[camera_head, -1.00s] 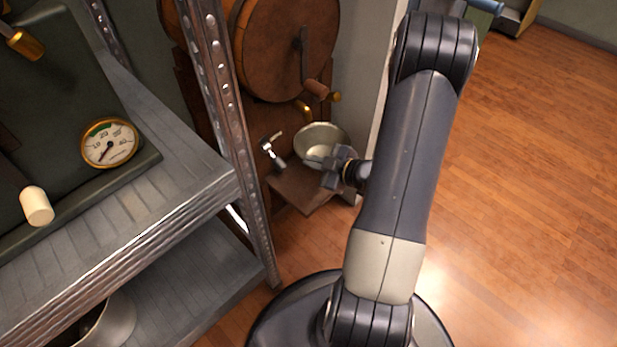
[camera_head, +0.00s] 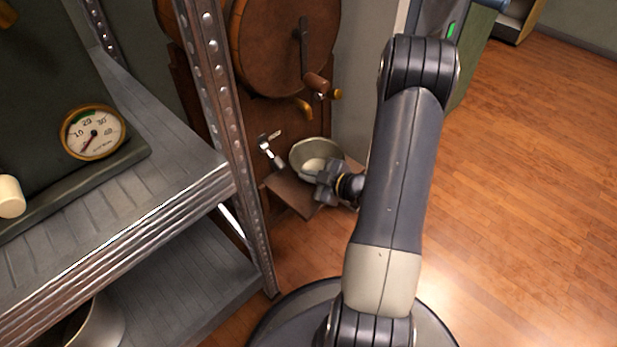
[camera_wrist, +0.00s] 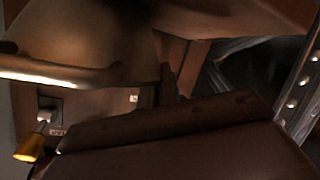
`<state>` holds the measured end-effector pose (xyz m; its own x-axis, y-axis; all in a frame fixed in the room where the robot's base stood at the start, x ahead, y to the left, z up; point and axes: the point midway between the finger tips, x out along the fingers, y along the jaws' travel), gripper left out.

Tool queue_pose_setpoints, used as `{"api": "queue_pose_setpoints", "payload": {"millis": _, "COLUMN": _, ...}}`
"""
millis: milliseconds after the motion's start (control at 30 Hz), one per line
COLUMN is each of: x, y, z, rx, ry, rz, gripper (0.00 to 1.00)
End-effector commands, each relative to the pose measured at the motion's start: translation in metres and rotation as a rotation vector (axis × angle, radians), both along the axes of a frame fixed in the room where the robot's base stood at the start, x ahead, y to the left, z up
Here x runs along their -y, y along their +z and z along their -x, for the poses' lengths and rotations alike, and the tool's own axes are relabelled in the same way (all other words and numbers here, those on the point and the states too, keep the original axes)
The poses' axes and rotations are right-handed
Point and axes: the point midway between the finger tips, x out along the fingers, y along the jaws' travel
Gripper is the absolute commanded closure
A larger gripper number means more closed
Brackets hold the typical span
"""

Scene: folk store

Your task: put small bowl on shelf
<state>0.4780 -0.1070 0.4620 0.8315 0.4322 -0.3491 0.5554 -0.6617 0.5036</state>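The small bowl (camera_head: 312,147) is pale metal and sits over a small wooden ledge in front of a barrel. My gripper (camera_head: 325,180) is at the bowl's near right rim and appears shut on it. The fingertips are small and partly hidden in the head view. In the wrist view, a large rounded form with a pale rim, likely the bowl (camera_wrist: 70,72), fills the upper left; no fingers show there. Whether the bowl touches the ledge is hard to tell. A grey metal shelf (camera_head: 150,205) stands at the left, with a lower board (camera_head: 190,280).
A dial gauge (camera_head: 93,132) on a dark green object occupies the upper shelf board. A pot (camera_head: 100,325) stands on the lower board. The shelf's upright post (camera_head: 235,150) is between the shelf and the ledge (camera_head: 290,190). A barrel (camera_head: 285,45) stands behind. Open wooden floor lies right.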

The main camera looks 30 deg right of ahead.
Motion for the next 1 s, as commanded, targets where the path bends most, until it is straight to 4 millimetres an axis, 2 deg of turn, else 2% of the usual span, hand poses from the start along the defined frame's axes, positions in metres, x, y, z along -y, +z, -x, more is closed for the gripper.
{"api": "queue_pose_setpoints", "payload": {"millis": 167, "x": 0.0, "y": -0.003, "z": 0.0, "rx": 0.0, "ry": 0.0, "rz": -0.001, "gripper": 1.0}}
{"api": "queue_pose_setpoints", "payload": {"millis": 467, "x": 0.0, "y": -0.003, "z": 0.0, "rx": -0.001, "ry": 0.0, "rz": -0.001, "gripper": 0.75}}
{"api": "queue_pose_setpoints", "payload": {"millis": 800, "x": 0.001, "y": 0.002, "z": 0.001, "rx": 0.0, "ry": 0.0, "rz": 0.0, "gripper": 0.75}}
{"api": "queue_pose_setpoints", "payload": {"millis": 1000, "x": 0.013, "y": 0.015, "z": 0.024, "rx": -0.002, "ry": -0.005, "rz": -0.002, "gripper": 0.75}}
